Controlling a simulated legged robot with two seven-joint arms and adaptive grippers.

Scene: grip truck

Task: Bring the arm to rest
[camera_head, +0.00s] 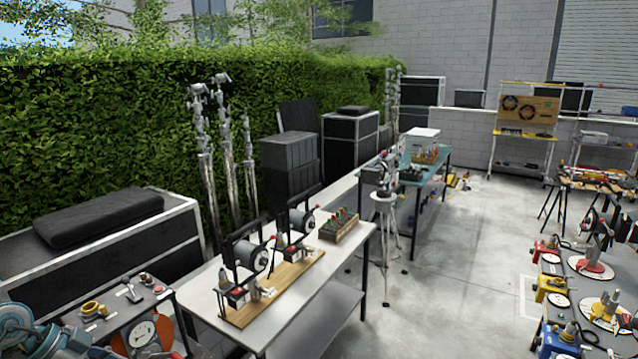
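Neither of my grippers shows clearly in the head view, and I see no arm of mine that I can make out for sure. A white-topped table (200,300) stands in front of me at the left centre. On it lies a wooden board (283,290) with two upright devices with round drums, one drum (262,259) nearer and one (309,222) farther. A wooden rack (338,226) with small red and green items sits at the table's far end. I cannot tell the pose of either arm.
A tool-covered bench with a red device (546,248) stands at the right. Behind are a green-topped table (432,174), a tripod stool (385,197) and black cases (350,127).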

